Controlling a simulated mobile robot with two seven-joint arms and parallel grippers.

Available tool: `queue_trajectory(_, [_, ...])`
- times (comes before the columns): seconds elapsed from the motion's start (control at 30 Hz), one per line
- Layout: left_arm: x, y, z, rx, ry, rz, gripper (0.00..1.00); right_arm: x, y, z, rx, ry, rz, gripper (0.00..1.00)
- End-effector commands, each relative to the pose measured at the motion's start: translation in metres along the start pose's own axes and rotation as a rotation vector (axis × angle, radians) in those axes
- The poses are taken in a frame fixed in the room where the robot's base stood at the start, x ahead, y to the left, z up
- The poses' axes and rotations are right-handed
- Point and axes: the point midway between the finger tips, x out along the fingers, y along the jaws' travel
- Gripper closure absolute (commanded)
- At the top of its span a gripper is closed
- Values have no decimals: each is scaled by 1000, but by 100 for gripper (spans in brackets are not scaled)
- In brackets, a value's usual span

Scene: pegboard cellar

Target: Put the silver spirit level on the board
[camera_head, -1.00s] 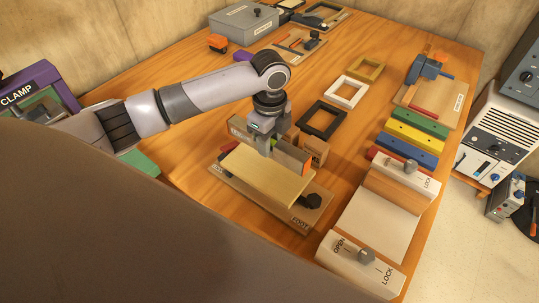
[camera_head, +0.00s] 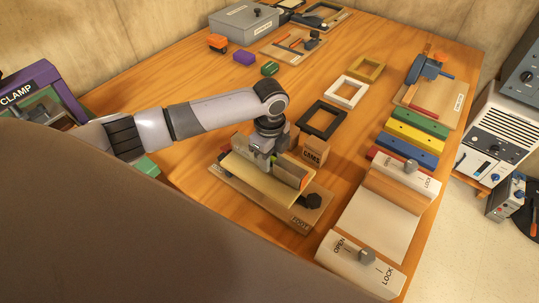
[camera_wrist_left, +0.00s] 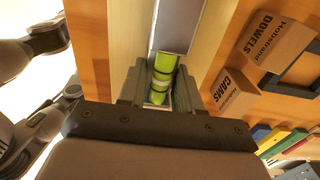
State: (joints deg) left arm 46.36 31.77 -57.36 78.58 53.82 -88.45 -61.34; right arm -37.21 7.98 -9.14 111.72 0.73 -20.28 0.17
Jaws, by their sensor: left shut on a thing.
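The silver spirit level (camera_head: 290,171) is between the fingers of my left gripper (camera_head: 264,160), which is shut on it. In the left wrist view the level's silver bar (camera_wrist_left: 179,25) runs away from the fingers, and its green vial (camera_wrist_left: 162,78) shows between them. The pale board (camera_head: 262,187) lies on a wooden base marked FOOT (camera_head: 300,222). The level is over the board, lined up along it; pale wood shows on both sides of it in the wrist view. I cannot tell whether it touches the board. My right gripper is not in view.
A cardboard CAMS box (camera_head: 314,151) stands close behind the board. Black (camera_head: 323,118), white (camera_head: 347,91) and tan (camera_head: 367,68) frames lie farther back. A fixture with OPEN and LOCK knobs (camera_head: 366,256) is at the right. The table left of the far frames is mostly clear.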

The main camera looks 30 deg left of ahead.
Motion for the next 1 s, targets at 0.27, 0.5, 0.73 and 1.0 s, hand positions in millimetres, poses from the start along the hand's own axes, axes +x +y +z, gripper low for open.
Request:
queue_trajectory(0.27, [4, 0, 0, 0, 0, 0, 41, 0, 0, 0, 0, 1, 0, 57])
queue_trajectory(0.5, [2, 0, 0, -1, 0, -1, 41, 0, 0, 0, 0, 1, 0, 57])
queue_trajectory(0.73, [-26, -1, 0, -1, 1, -5, 41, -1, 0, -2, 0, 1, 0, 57])
queue_trajectory(1.0, [-87, -1, 0, -1, 0, -4, 41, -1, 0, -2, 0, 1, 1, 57])
